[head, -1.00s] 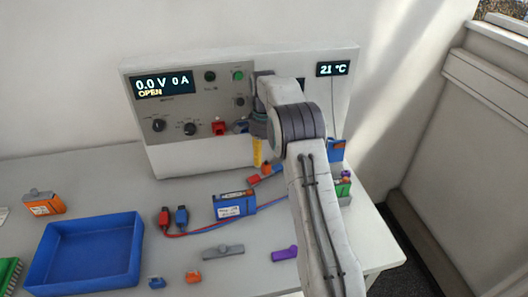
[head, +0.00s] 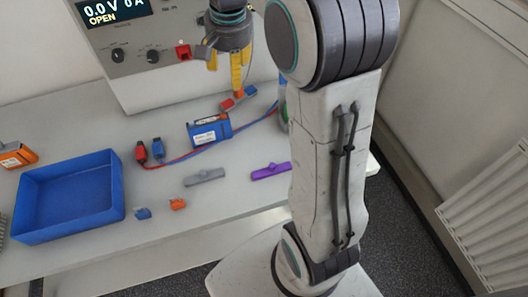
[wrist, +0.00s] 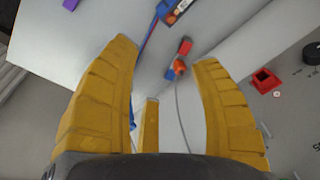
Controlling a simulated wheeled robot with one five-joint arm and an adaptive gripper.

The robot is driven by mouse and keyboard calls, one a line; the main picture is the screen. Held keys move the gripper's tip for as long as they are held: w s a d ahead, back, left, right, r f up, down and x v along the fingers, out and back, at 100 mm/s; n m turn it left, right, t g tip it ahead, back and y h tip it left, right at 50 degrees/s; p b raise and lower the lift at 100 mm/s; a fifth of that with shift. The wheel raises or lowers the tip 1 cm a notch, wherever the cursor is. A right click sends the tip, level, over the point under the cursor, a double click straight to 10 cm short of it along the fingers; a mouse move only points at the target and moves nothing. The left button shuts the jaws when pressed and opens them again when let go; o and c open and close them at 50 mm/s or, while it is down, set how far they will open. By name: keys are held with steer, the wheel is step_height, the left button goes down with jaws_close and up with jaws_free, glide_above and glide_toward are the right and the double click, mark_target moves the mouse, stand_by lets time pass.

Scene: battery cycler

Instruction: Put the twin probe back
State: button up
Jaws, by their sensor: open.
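A small red-and-blue piece with an orange part (head: 238,97), which looks like the twin probe, lies on the white bench in front of the cycler. In the wrist view it shows beyond the fingertips (wrist: 180,55), with a thin grey cable running from its orange end. My gripper (head: 226,80) has yellow fingers pointing down, just above and behind the piece in the head view. In the wrist view my gripper (wrist: 165,52) is spread open, with nothing between the fingers. My arm hides part of the bench's right side.
The cycler (head: 115,60) stands at the back, reading 0.0 V and OPEN. A blue battery pack (head: 209,131) with red and blue leads lies nearby. A blue tray (head: 68,236), grey clip (head: 205,177) and purple clip (head: 270,171) lie nearer the front.

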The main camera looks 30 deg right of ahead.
steer(key=s+a+f+n+t, duration=0.1)
steer(key=s+n, duration=0.3)
steer(key=s, duration=0.6)
steer(key=s+a+f+n+t, duration=0.1)
steer(key=s+a+f+n, duration=0.2)
steer(key=s, duration=0.8)
steer(key=shift+s+n, duration=0.3)
steer(key=shift+n, duration=0.4)
